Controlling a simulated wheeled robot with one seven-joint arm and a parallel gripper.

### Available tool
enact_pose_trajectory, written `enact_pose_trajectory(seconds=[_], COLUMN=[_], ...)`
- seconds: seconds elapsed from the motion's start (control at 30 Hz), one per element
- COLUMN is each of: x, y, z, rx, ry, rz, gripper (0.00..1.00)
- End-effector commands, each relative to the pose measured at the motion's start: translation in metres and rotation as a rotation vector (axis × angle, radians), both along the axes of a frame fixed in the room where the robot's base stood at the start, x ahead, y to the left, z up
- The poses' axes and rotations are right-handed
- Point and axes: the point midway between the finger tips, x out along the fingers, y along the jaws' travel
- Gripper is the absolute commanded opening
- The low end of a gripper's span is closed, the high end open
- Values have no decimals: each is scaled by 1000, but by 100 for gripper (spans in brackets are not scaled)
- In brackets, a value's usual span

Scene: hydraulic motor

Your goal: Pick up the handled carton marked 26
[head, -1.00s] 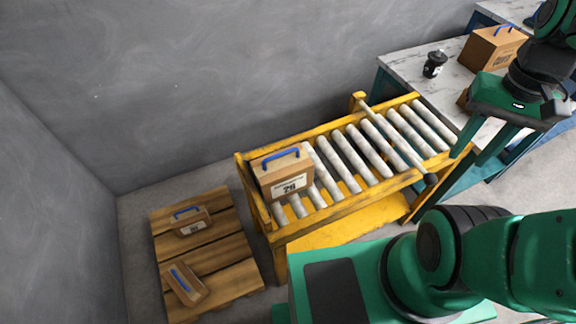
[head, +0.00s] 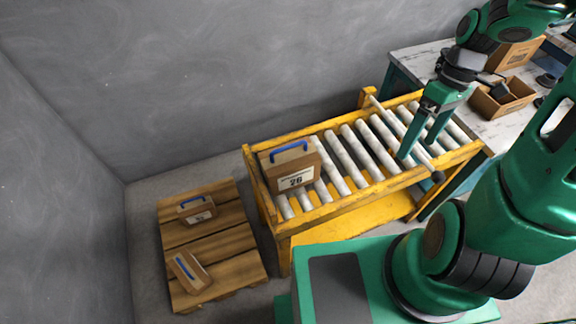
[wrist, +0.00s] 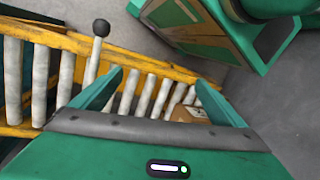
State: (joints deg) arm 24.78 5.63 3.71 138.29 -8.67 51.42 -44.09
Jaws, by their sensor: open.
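The carton marked 26 (head: 293,172) stands upright on the left end of the yellow roller conveyor. It is brown, with a blue handle on top and a white label on its front. Part of a brown carton (wrist: 189,113) also shows in the wrist view, beyond the rollers and partly hidden by my gripper. My gripper (head: 418,145) is open and empty, pointing down over the right part of the conveyor, to the right of the carton and apart from it. In the wrist view, the green fingers (wrist: 160,92) spread above the rollers.
The yellow roller conveyor (head: 350,208) has a bar with a dark knob (head: 438,176) across its right part. A wooden pallet (head: 225,245) at left bears two small handled cartons (head: 197,209), (head: 189,271). A table (head: 408,62) at right holds an open box (head: 497,104) and another carton.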

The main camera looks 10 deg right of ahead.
Motion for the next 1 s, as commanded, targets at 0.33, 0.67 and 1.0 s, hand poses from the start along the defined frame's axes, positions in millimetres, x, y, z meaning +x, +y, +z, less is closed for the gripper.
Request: enact_pose_trajectory(seconds=[0.33, 0.67, 1.0], x=[43, 74, 100], y=[67, 148, 196], z=[-79, -121, -122], rx=[423, 872, 1114], ry=[-81, -383, -716], rz=[488, 820, 951], gripper=[94, 94, 94])
